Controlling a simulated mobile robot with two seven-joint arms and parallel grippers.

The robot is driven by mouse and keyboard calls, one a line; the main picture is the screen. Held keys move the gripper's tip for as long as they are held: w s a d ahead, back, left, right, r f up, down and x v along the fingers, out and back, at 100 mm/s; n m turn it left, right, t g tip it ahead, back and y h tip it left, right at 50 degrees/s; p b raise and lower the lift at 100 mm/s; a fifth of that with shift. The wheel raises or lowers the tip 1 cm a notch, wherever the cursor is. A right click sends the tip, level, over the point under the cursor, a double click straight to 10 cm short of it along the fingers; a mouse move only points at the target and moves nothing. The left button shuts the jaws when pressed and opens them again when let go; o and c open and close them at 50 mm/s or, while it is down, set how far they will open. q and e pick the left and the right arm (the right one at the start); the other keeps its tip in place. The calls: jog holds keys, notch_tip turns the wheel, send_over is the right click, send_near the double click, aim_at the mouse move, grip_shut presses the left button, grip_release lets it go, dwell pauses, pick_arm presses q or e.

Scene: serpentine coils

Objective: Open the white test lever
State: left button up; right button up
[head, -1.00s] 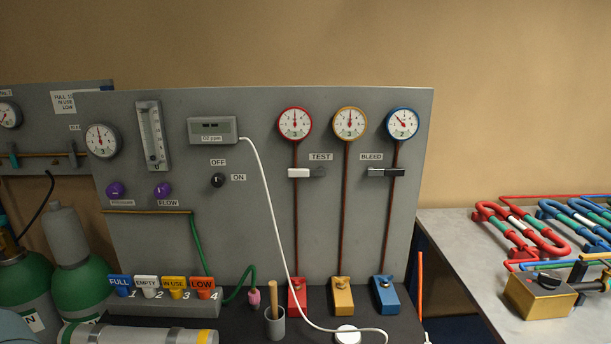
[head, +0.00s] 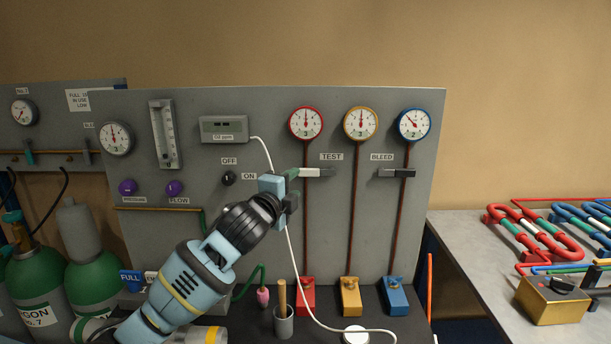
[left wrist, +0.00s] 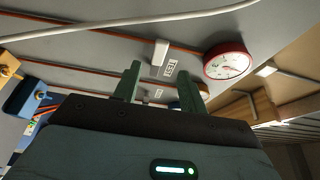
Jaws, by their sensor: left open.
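The white test lever (head: 312,172) lies level across the red-gauge pipe on the grey panel, left of and below the TEST label (head: 331,156). Its right end is dark. In the left wrist view the white lever (left wrist: 160,52) shows ahead, between the lines of the two green fingers. My left gripper (head: 292,174) is open and empty, with its fingertips at the left end of the lever. My right gripper is not in view.
The black bleed lever (head: 396,172) is to the right on the blue-gauge pipe. A white cable (head: 290,255) hangs from the O2 meter (head: 223,129) behind my left arm. A black ON/OFF knob (head: 228,178) is left of the gripper. A wooden-handled tool stands in a cup (head: 284,322) below.

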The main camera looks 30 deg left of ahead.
aim_at(307, 173)
pick_arm(q)
jog(key=shift+w+a, duration=0.2)
jog(key=shift+w, duration=1.05)
jog(key=shift+w+a, duration=0.2)
jog(key=shift+w, duration=1.1)
jog(key=shift+w+a, duration=0.2)
jog(key=shift+w, duration=1.05)
grip_shut()
